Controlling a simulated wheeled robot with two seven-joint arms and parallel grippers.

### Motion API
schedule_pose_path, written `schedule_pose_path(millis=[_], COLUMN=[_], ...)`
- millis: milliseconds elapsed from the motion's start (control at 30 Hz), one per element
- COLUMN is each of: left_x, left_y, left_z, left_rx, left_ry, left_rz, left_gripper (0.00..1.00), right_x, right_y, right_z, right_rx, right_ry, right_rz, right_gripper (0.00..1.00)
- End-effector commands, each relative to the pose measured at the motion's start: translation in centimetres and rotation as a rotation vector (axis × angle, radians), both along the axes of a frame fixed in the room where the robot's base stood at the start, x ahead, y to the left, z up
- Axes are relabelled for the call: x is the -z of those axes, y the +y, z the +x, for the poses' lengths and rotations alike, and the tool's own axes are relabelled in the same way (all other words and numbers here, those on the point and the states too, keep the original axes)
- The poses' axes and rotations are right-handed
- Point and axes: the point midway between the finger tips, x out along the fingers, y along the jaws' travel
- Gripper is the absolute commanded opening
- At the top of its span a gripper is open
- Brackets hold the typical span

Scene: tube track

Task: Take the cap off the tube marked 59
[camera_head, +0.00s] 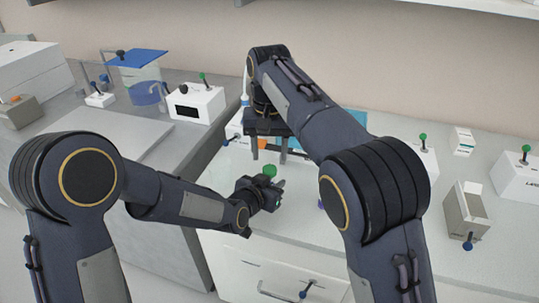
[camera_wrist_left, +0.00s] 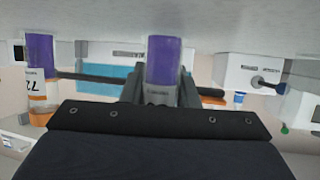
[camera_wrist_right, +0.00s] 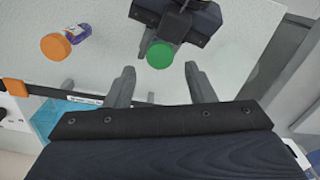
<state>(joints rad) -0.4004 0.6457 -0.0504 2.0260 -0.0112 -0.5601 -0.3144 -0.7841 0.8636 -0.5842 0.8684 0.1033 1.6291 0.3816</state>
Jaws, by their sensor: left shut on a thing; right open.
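A tube with a purple lower part (camera_wrist_left: 163,60) stands between the fingers of my left gripper (camera_wrist_left: 160,92), which is shut on it. Its green cap (camera_head: 269,171) shows above that gripper in the head view and from above in the right wrist view (camera_wrist_right: 160,54). I cannot read its number. My right gripper (camera_wrist_right: 158,72) points down, open and empty, its fingertips on either side just short of the green cap. Another tube (camera_wrist_left: 38,85), marked 72, has an orange cap (camera_wrist_right: 56,47) and stands apart to the side.
A blue panel (camera_wrist_left: 105,78) and white boxes (camera_wrist_left: 248,70) stand behind the tubes. The front of the white bench (camera_head: 290,245) is mostly clear.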

Motion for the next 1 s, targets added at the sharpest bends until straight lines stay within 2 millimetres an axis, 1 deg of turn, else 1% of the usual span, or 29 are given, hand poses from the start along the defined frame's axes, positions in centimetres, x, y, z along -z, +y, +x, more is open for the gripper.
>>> schedule_pose_path(millis=[167,400,533,667,900,1000], left_x=[0.0,0.0,0.0,0.0,0.0,0.0], left_y=[0.0,0.0,0.0,0.0,0.0,0.0], left_z=[0.0,0.0,0.0,0.0,0.0,0.0], left_rx=[0.000,0.000,0.000,0.000,0.000,0.000], left_ry=[0.000,0.000,0.000,0.000,0.000,0.000], left_rz=[0.000,0.000,0.000,0.000,0.000,0.000], left_gripper=[0.00,0.00,0.00,0.00,0.00,0.00], right_x=[-0.7,-2.8,-3.1,-2.0,1.8,3.1], right_y=[0.2,0.1,0.0,0.0,-0.1,0.0], right_z=[0.0,0.0,0.0,0.0,-0.1,0.0], right_rx=[-0.039,-0.098,-0.108,-0.111,-0.110,-0.110], right_ry=[0.009,0.005,0.002,0.003,0.003,0.003], right_rz=[-0.001,0.000,0.001,-0.002,-0.002,-0.002], right_gripper=[0.49,0.49,0.49,0.49,0.49,0.49])
